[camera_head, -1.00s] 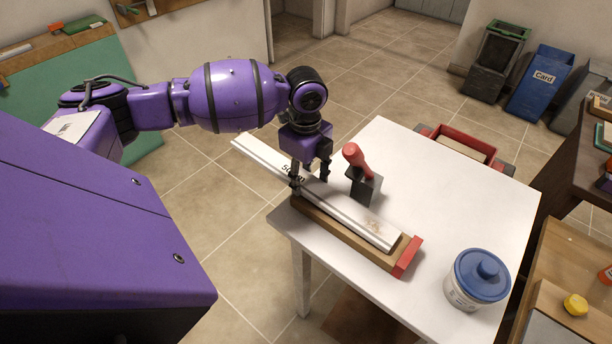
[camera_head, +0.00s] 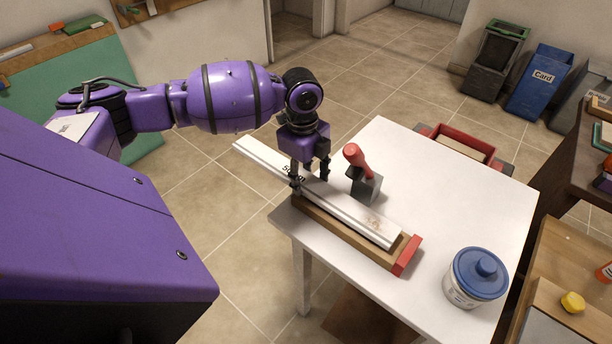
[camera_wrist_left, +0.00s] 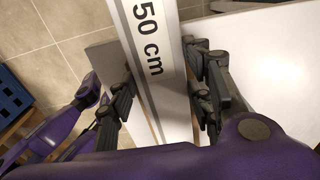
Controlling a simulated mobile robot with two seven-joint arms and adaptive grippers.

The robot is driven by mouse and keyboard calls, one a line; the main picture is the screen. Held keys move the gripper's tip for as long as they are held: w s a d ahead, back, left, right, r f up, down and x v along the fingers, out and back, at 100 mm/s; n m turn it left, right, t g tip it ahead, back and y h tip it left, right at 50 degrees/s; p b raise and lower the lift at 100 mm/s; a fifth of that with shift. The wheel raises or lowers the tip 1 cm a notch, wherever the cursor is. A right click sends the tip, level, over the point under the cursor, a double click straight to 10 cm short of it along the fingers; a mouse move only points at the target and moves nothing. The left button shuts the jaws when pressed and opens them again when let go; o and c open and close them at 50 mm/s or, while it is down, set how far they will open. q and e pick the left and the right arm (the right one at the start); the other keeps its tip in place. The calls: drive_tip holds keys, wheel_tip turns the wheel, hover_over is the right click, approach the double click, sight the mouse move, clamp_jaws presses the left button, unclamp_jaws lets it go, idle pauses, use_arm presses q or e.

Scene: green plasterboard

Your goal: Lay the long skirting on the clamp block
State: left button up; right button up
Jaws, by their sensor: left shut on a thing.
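The long skirting (camera_head: 345,205) is a white board marked "50 cm". It lies along the wooden clamp block (camera_head: 345,238), which has a red end (camera_head: 407,256) and sits at the table's near left edge. The skirting's far left end sticks out past the table edge. My left gripper (camera_head: 309,184) is shut on the skirting near the block's left end. The left wrist view shows its fingers on both sides of the skirting (camera_wrist_left: 155,60). I cannot tell whether the skirting's underside fully touches the block. My right gripper is not in view.
A red-handled tool (camera_head: 362,175) stands on the white table (camera_head: 450,195) just behind the skirting. A tub with a blue lid (camera_head: 476,278) is at the table's front right. A red tray (camera_head: 462,146) is at the far edge. The table's middle is clear.

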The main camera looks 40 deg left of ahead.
use_arm(q)
drive_tip(key=shift+f, duration=0.15)
drive_tip(key=shift+f, duration=0.35)
drive_tip(key=o, duration=1.2)
drive_tip(key=shift+c, duration=0.2)
drive_tip(key=o, duration=0.5)
drive_tip(key=shift+f, duration=0.1)
drive_tip(key=r, duration=1.2)
drive_tip(key=shift+s+a, duration=0.1)
drive_tip(key=shift+a, duration=0.1)
